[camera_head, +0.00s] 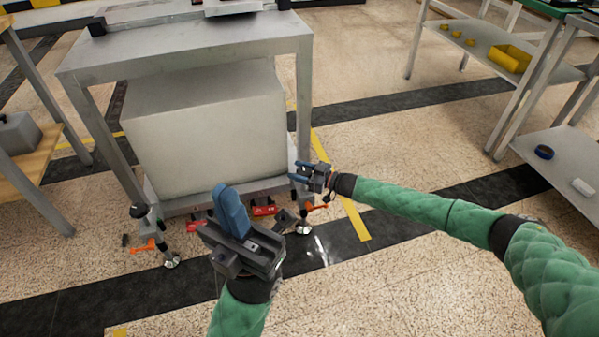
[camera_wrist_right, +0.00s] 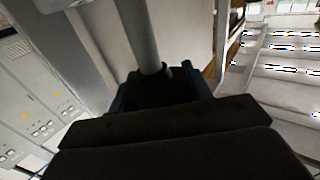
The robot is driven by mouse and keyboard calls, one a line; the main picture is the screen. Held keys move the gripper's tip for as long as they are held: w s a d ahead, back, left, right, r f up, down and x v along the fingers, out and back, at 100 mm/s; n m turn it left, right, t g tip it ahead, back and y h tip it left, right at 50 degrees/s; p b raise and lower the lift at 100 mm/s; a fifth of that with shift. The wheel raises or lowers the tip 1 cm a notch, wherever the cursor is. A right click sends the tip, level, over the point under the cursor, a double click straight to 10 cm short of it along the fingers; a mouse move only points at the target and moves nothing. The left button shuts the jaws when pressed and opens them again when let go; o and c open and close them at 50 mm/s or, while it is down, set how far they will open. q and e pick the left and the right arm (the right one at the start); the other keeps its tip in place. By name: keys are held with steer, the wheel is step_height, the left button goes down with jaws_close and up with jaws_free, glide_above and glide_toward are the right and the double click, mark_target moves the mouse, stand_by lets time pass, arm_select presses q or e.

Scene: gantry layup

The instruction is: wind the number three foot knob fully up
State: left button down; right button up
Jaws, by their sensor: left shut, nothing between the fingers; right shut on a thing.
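A metal-framed bench (camera_head: 185,45) has front feet with steel pads: a left one (camera_head: 172,261) and a right one (camera_head: 304,229). My right gripper (camera_head: 298,176) is at the right front leg, shut on a dark foot knob. In the right wrist view the dark knob (camera_wrist_right: 160,88) sits between my blue fingers, with a grey post (camera_wrist_right: 140,35) running from it. I cannot read a number on it. My left gripper (camera_head: 230,205) is shut and empty, raised in front of the bench, apart from the feet.
A large pale box (camera_head: 210,135) fills the space under the bench top. Red parts (camera_head: 264,210) and orange levers (camera_head: 142,247) are low by the feet. A wooden table (camera_head: 25,155) stands left. Shelving with a yellow bin (camera_head: 510,58) stands right.

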steer(key=shift+n+g, duration=0.3)
steer(key=shift+g, duration=0.1)
steer(key=o, duration=1)
steer(key=shift+p+v, duration=0.85)
steer(key=shift+v, duration=3.1)
steer(key=shift+f, duration=0.15)
